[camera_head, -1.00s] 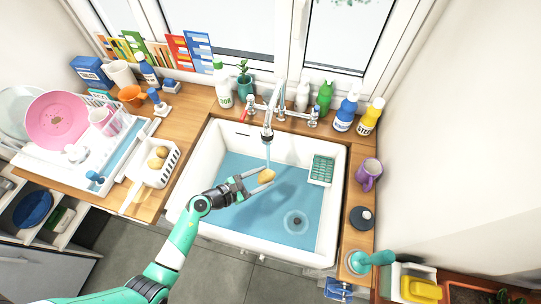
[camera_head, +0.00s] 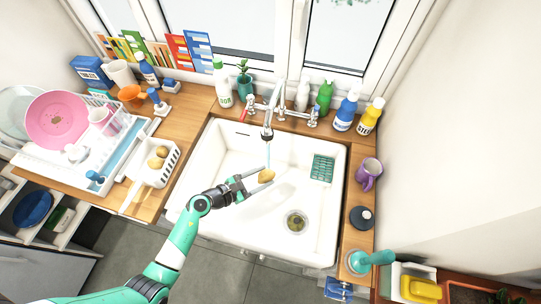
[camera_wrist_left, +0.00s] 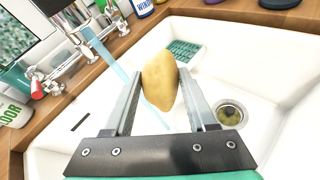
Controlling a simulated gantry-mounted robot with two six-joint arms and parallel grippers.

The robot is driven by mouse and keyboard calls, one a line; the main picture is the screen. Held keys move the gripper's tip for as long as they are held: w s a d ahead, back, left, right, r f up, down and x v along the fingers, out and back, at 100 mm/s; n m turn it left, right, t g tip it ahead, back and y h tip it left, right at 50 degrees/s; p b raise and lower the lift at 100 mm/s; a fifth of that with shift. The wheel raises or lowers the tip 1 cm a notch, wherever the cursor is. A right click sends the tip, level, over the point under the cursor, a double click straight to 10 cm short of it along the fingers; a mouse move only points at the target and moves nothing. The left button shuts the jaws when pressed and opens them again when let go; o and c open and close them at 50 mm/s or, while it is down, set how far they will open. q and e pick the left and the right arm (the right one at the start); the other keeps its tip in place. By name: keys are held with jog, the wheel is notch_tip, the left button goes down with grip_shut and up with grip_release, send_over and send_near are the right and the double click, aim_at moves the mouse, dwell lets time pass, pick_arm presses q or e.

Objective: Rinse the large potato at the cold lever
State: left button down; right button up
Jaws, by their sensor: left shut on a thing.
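My left gripper (camera_head: 262,179) is shut on a yellow-brown potato (camera_head: 266,175), held above the white sink (camera_head: 215,160). The potato (camera_wrist_left: 160,80) sits upright between the two fingers in the left wrist view. The chrome tap (camera_head: 267,130) stands at the sink's back edge. A thin blue water stream (camera_wrist_left: 120,72) runs from its spout, close by the potato; I cannot tell whether it touches it. A red-marked lever (camera_head: 244,116) is left of the spout and a blue-marked lever (camera_head: 312,122) is right of it. My right gripper is out of view.
A white basket (camera_head: 150,188) with potatoes stands left of the sink. Bottles line the back counter; a purple mug (camera_head: 369,174) stands on the right counter.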

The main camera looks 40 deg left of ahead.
pick_arm(q)
jog(key=s+d+r+p, duration=0.2)
jog(key=s+r+p, duration=0.2)
jog(key=p, duration=0.1)
jog(key=shift+s+d, duration=0.15)
jog(key=shift+d, duration=0.1)
dwell(0.3)
